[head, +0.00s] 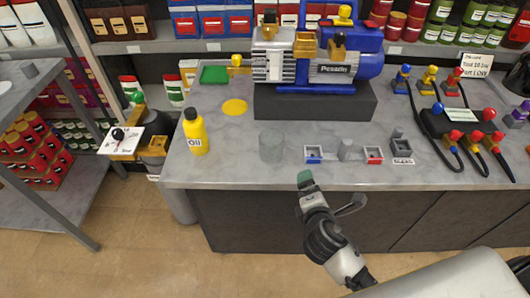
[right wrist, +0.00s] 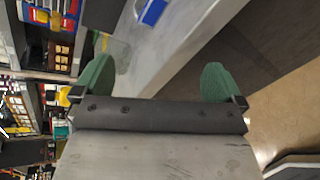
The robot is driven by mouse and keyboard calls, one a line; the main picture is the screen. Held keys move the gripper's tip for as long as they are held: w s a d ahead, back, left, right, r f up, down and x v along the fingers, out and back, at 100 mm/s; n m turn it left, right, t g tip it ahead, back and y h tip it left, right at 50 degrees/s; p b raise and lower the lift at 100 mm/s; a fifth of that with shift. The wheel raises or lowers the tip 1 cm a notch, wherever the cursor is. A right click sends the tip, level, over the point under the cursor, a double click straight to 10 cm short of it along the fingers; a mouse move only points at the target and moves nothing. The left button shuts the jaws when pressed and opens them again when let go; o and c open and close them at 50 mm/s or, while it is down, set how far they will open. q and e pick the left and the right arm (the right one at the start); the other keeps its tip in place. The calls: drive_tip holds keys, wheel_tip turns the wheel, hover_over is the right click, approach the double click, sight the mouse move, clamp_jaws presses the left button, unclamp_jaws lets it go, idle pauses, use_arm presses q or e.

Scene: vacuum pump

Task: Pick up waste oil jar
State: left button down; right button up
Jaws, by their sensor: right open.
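A clear grey jar (head: 271,146), likely the waste oil jar, stands upright near the front edge of the grey worktop (head: 222,174) in the head view. My right gripper (head: 305,179) is at the worktop's front edge, to the right of the jar and nearer to me, apart from it. In the right wrist view its two green fingers (right wrist: 157,83) are spread wide with nothing between them. My left gripper is not in view.
A yellow oil bottle (head: 195,132) stands left of the jar. Small grey trays (head: 313,154) sit to its right. A blue vacuum pump (head: 366,69) stands on a dark block (head: 315,104) behind. Cables and coloured connectors (head: 463,125) lie at right.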

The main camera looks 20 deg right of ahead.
wheel_tip(320, 180, up, 3)
drive_tip(key=w+a+n+t+y, duration=0.1)
drive_tip(key=w+a+n+t, duration=0.15)
drive_tip(key=n, duration=0.35)
drive_tip(key=n+t+y, duration=0.2)
drive_tip(key=n+y, duration=0.3)
drive_tip(key=n, duration=0.6)
approach(267, 137)
drive_tip(key=shift+w+a+r+g, duration=0.25)
drive_tip(key=shift+w+a, duration=0.2)
drive_tip(key=shift+w, duration=0.15)
drive_tip(key=w, duration=0.6)
drive_tip(key=shift+s, duration=0.15)
drive_tip(key=shift+c, duration=0.8)
drive_tip(key=c, duration=0.9)
drive_tip(key=shift+r+p, duration=0.1)
drive_tip(key=shift+p, duration=0.2)
